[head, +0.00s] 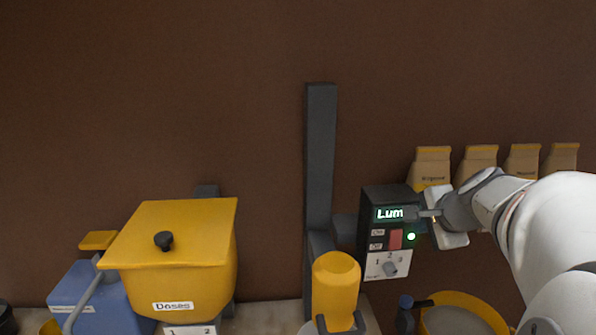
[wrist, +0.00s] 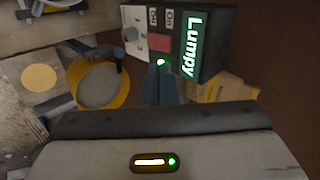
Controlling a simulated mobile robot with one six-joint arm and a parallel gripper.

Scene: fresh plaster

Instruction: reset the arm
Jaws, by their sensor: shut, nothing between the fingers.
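My gripper (head: 430,213) is shut and empty, at the right side of a dark control box in the head view. In the wrist view my gripper (wrist: 160,68) has its fingers together, pointing at the box beside its lit green lamp; I cannot tell if they touch it. In the wrist view the control box (wrist: 215,45) shows "Lumpy". It carries On and Off labels, a red switch (head: 396,239) and a grey knob (head: 390,269) with numbers.
A yellow lidded bin (head: 185,285) labelled "Doses" and a blue container (head: 90,295) stand at left. A dark post (head: 320,160) rises beside the box. Several paper bags (head: 432,168) line the wall at right. A yellow-rimmed bucket (head: 480,303) stands below my arm.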

